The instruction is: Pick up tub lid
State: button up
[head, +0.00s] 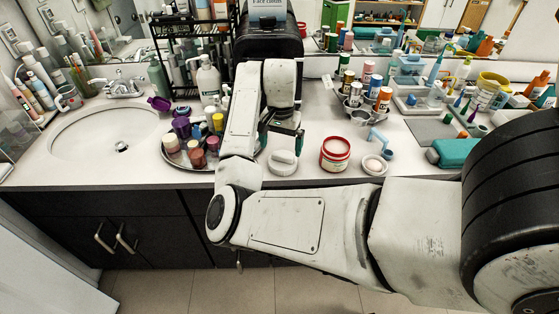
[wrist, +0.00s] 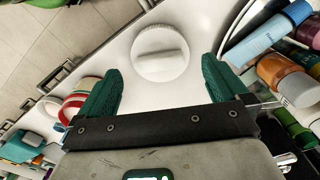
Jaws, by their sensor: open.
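The tub lid (head: 283,162) is a white round disc with a raised bar across its top. It lies on the white counter near the front edge. The wrist view shows the lid (wrist: 160,53) from above, ahead of and between my fingers. My gripper (head: 282,141) is open and empty, with its green fingers above the counter just behind the lid in the head view. In the wrist view, my gripper (wrist: 160,70) has its two fingers spread wider than the lid. The red-rimmed white tub (head: 335,157) stands to the right of the lid.
A round tray (head: 171,158) crowded with bottles and jars is close on the left. A small dish (head: 374,166) sits right of the tub. A pump bottle (head: 208,82) and black rack stand behind. The sink (head: 85,150) is far left. Bare counter surrounds the lid.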

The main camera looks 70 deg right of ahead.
aim_at(282, 156)
jog(key=shift+d+f+p, duration=0.2)
jog(key=shift+f+p, duration=0.1)
jog(key=shift+f, duration=1.5)
jog(key=shift+d+f+p, duration=0.15)
jog(key=shift+f+p, duration=0.1)
jog(key=shift+f, duration=1.5)
jog(key=c, duration=0.6)
